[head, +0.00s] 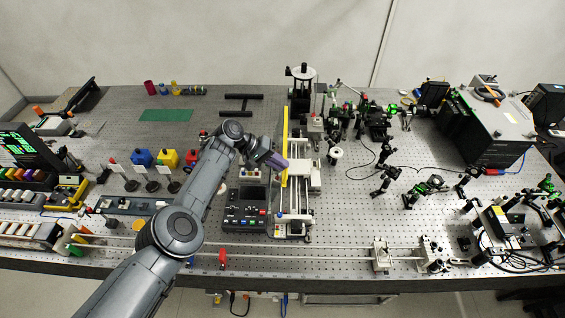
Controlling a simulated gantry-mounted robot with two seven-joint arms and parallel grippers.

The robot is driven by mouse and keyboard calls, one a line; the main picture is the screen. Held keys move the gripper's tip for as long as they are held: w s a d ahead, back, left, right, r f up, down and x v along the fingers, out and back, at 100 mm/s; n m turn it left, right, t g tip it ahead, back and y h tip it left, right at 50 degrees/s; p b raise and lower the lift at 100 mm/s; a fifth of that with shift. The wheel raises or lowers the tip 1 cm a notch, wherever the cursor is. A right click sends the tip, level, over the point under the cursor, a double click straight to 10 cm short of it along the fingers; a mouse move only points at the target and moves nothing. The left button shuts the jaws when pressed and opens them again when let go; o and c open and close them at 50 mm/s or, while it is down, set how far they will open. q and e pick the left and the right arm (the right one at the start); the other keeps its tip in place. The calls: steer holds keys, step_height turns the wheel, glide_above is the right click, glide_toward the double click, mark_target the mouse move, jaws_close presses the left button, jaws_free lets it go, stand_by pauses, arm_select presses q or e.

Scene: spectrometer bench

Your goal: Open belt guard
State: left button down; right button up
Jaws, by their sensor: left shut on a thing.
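The belt guard appears to be the long narrow yellow strip (285,130), running front to back along the left side of a pale linear stage (304,185) near the middle of the bench. My left arm reaches in from the lower left. My left gripper (282,163), with purple fingers, is shut at the strip's middle, on its left side. The fingertips and the exact grip are too small to make out clearly. I cannot tell how far the guard is tilted. My right gripper is not in view.
A dark control box (246,216) with buttons stands just left of the stage's front. A long rail (330,257) runs along the bench's front edge. Optics on posts (385,180) and a large dark box (490,125) fill the right. A green mat (165,115) lies at the back left.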

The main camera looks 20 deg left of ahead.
arm_select(q)
steer(key=a, duration=0.2)
steer(key=a+f, duration=0.1)
steer(key=shift+s+a+p, duration=0.15)
steer(key=shift+s+p, duration=0.1)
steer(key=shift+p, duration=0.15)
steer(key=c, duration=1.5)
jaws_free()
steer(key=shift+c, duration=0.2)
steer(key=o, duration=0.3)
steer(key=shift+s, duration=0.1)
steer(key=shift+o, duration=0.2)
steer(key=shift+r, duration=0.15)
steer(key=shift+r, duration=0.1)
